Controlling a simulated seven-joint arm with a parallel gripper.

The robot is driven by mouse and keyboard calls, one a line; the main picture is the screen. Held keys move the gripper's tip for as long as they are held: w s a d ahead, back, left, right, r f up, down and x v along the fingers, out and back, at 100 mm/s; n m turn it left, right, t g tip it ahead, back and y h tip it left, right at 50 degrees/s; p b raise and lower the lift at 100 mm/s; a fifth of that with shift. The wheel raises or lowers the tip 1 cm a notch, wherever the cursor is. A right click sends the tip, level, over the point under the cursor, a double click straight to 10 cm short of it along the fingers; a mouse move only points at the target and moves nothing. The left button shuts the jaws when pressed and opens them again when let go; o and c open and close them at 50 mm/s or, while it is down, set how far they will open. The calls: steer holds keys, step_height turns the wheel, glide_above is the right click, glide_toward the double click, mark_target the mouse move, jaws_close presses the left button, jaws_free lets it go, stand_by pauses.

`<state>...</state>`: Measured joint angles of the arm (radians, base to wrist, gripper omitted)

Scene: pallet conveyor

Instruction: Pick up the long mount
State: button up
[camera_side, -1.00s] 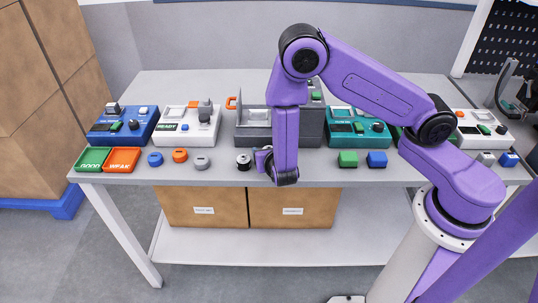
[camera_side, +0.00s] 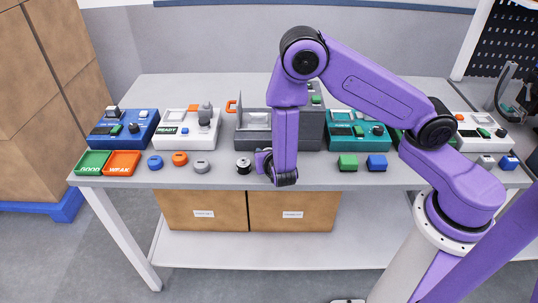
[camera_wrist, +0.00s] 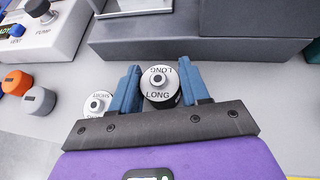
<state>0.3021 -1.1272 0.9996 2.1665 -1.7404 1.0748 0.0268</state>
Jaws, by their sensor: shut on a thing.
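The long mount (camera_wrist: 158,84) is a round silver-topped piece with a dark side, marked LONG. In the wrist view it stands between the two blue fingers of my gripper (camera_wrist: 161,72), which is shut on it. In the side view my gripper (camera_side: 265,163) is low over the front part of the table, and my arm hides the long mount. A similar mount marked SHORT (camera_wrist: 98,103) stands just outside the left finger in the wrist view. It also shows left of my gripper in the side view (camera_side: 243,166).
A grey machine (camera_side: 310,130) stands close behind. Orange (camera_side: 179,159) and grey knobs (camera_side: 201,167) lie to the left, beyond them green (camera_side: 92,163) and orange trays (camera_side: 122,163). Green (camera_side: 348,163) and blue blocks (camera_side: 377,163) stand to the right. The table's front edge is near.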

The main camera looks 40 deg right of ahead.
steer(key=shift+r, duration=0.4)
step_height(320, 180, up, 2)
steer(key=s+d+r, duration=0.2)
steer(key=s+r, duration=0.7)
steer(key=s, duration=0.5)
steer(key=shift+r, duration=0.35)
